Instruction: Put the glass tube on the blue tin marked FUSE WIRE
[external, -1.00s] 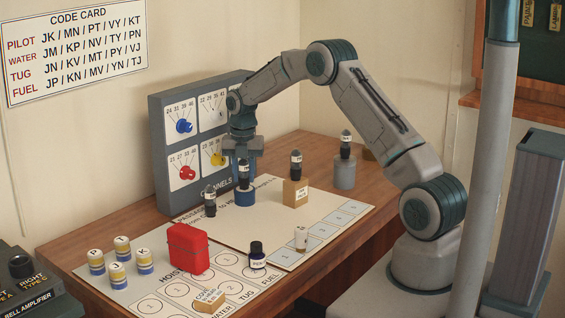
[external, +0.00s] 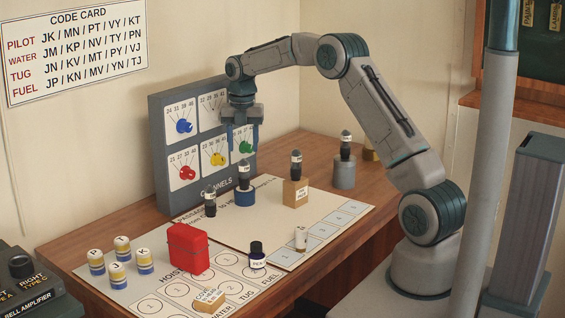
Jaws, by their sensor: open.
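Similar dark pieces stand on the board (external: 209,204), on a tan block (external: 296,165) and on a grey cylinder (external: 345,146).
A grey dial panel (external: 163,150) stands close behind the gripper. The middle of the pale sheet (external: 262,228) is clear.

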